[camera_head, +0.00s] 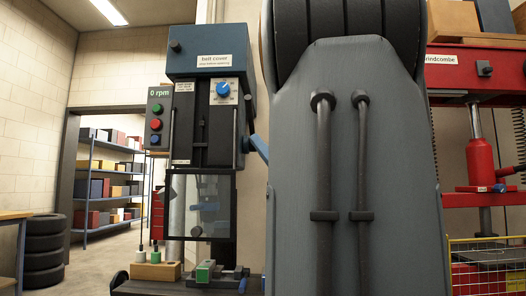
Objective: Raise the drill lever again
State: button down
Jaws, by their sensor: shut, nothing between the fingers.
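The drill press (210,75) stands left of the middle, with a blue-grey belt cover (195,62) on top. Its control panel (158,118) reads 0 rpm. A short blue bar (259,148) sticks out from the right side of the drill head and slants down to the right; it looks like part of the drill lever. Its lower end is hidden behind my large grey arm link, so I cannot tell the lever's full position. A clear guard (210,205) hangs below the head, above a vise (205,270). My gripper is not in view.
My arm link fills the middle right. A red press (480,160) stands at the right, with a yellow wire basket (490,265) below. Stacked tyres (44,252) and blue shelves (108,185) are at the left. Floor shows in the doorway.

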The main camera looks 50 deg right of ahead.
jog(key=w+d+r+p, duration=0.1)
jog(key=w+r, duration=0.2)
jog(key=r, duration=0.4)
jog(key=shift+w+r, duration=0.25)
jog(key=shift+w, duration=0.1)
jog(key=shift+d, duration=0.15)
